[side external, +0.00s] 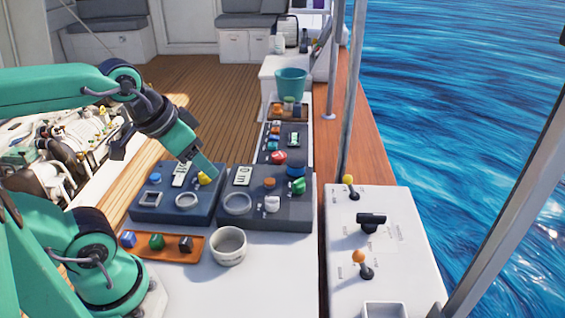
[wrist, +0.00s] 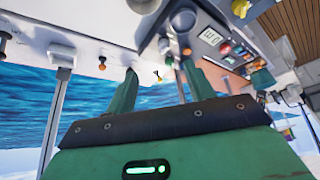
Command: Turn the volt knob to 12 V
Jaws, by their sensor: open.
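My gripper (side external: 203,165) is open and reaches down over the left dark blue panel (side external: 150,213) in the side view. Its fingertips are close to a yellow knob (side external: 205,178) on that panel; I cannot tell if they touch it. The panel also has a small display (side external: 180,174), a square frame (side external: 153,197) and a round ring (side external: 187,201). In the wrist view both green fingers stand apart with nothing clearly held between them (wrist: 160,68). A panel display (wrist: 210,37) shows there, tilted. Knob labels are too small to read, so I cannot tell which is the volt knob.
A second dark panel (side external: 290,220) stands close on the right, with a white knob (side external: 272,203) and a green knob (side external: 298,186). In front are an orange tray (side external: 178,259) of blocks and a white cup (side external: 228,246). A white lever box (side external: 398,262) stands right.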

